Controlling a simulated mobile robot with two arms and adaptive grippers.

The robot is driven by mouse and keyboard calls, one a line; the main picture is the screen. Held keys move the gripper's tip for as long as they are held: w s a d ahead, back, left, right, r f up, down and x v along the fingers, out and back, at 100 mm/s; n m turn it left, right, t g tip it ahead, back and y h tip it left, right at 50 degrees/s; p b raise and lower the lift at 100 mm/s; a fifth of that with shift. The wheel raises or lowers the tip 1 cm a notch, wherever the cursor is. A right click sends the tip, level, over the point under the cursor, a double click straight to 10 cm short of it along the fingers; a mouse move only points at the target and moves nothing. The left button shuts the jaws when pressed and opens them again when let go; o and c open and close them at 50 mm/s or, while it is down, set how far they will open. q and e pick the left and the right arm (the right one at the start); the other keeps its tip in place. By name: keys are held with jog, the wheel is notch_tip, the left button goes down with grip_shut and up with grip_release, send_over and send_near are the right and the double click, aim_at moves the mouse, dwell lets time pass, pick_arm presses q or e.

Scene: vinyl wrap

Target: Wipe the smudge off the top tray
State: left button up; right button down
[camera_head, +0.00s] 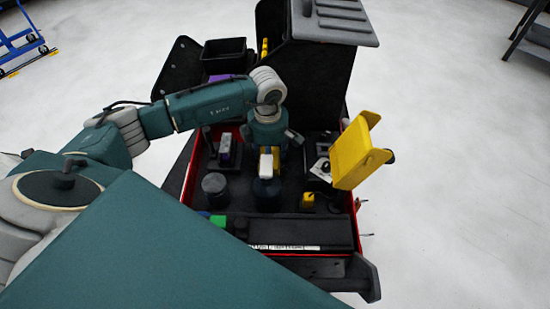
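The top tray of the cart is a black surface with a red rim (357,222), in the middle of the head view. My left arm comes in from the left, and its wrist points down over the tray. My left gripper (268,143) is mostly hidden under the wrist, so I cannot tell its opening. A small white and yellow piece (266,163) shows just below it, above a dark blue round item (267,193). I cannot tell whether the gripper touches them. No smudge can be made out. My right gripper is out of view.
A dark cylinder (215,189), a purple and white item (225,150) and a small yellow item (308,201) stand on the tray. A yellow container (352,155) is at its right edge. A black bin (224,56) and tall dark panel stand behind.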

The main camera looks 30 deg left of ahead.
aim_at(256, 166)
pick_arm(q)
jog(key=a, duration=0.1)
jog(key=s+a, duration=0.2)
jog(key=shift+s+a+f, duration=0.2)
jog(key=shift+f, duration=0.05)
jog(key=shift+w+d+r+b, duration=0.1)
jog(key=shift+w+d+b, duration=0.1)
jog(key=shift+w+d, duration=0.35)
jog(key=shift+w+d+r+b, duration=0.1)
jog(key=shift+w+d+b, duration=0.2)
jog(key=shift+d, duration=0.45)
jog(key=shift+w+d+r+b, duration=0.1)
jog(key=shift+w+d+b, duration=0.05)
jog(key=shift+w+d, duration=0.45)
jog(key=shift+w+d+b, duration=0.35)
jog(key=shift+w+d, duration=0.1)
jog(key=shift+d, duration=0.4)
jog(key=shift+w+d+b, duration=0.3)
jog(key=shift+w+d, duration=0.15)
jog(key=shift+d, duration=0.4)
jog(key=shift+r+p, duration=1.3)
jog(key=shift+r, duration=0.95)
jog(key=shift+r+p, duration=0.35)
jog(key=shift+r, duration=0.4)
